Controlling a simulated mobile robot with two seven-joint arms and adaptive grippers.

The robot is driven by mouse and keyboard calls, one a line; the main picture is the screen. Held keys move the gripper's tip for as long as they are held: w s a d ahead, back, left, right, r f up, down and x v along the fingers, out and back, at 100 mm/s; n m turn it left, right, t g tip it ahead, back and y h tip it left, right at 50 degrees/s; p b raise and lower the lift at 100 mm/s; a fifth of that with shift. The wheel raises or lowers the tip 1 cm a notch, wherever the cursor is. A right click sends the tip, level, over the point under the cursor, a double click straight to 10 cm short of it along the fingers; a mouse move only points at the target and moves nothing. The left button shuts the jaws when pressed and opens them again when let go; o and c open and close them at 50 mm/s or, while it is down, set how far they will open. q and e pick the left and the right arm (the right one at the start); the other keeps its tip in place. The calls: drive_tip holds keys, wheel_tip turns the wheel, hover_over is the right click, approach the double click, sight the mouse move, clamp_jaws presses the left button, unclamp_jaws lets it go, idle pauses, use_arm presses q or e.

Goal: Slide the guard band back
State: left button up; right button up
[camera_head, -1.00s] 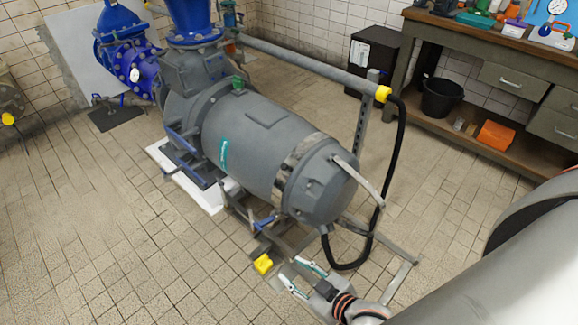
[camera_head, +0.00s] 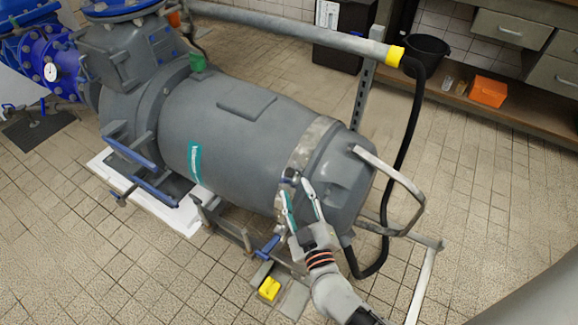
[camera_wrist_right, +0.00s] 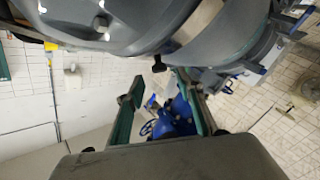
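The guard band (camera_head: 311,140) is a worn, pale metal strip around the grey motor (camera_head: 240,125), close to its right end. A small dark, bluish fitting (camera_head: 290,177) shows low on the band's near side. My right gripper (camera_head: 295,185) is in front of the band's lower near side, its two fingers apart and its tips close to that fitting. I cannot tell whether they touch it. In the right wrist view, the fingers (camera_wrist_right: 160,95) are wide apart with nothing visible held between them, and the grey machine fills the top. My left gripper is not in view.
A bent metal bar (camera_head: 395,180) and a black hose (camera_head: 412,115) stand right of the motor. A pipe with a yellow end (camera_head: 394,55) runs behind. A yellow block (camera_head: 269,289) lies on the floor below.

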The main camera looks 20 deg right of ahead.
sight(291, 174)
drive_tip(key=w, duration=0.2)
drive_tip(key=w+b, duration=0.1)
drive_tip(key=w, duration=0.3)
drive_tip(key=shift+w+d, duration=0.25)
drive_tip(key=shift+d, duration=0.15)
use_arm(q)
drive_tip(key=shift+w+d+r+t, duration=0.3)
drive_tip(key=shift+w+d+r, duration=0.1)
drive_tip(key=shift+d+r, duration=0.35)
use_arm(e)
drive_tip(key=shift+w+r, duration=0.1)
drive_tip(key=shift+w, duration=0.35)
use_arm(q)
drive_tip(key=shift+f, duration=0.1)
